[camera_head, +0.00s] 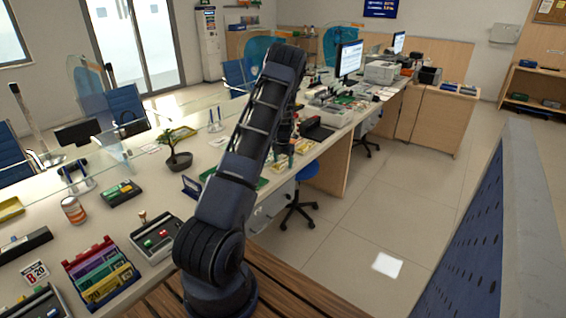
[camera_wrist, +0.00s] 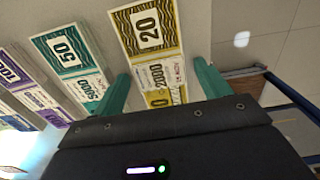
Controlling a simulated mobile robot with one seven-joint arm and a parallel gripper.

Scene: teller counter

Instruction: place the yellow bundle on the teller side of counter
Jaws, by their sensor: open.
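The dark gripper body hides what is closest to the palm. In the head view my arm reaches over the counter (camera_head: 215,145), and its far end is mostly hidden behind the arm links.
A teal "50" bundle (camera_wrist: 68,55) and a purple bundle (camera_wrist: 30,95) lie left of the yellow one. The counter edge and floor (camera_wrist: 285,50) are to the right. A plant (camera_head: 176,160), a can (camera_head: 73,210) and a rack of coloured bundles (camera_head: 103,273) stand nearer on the counter.

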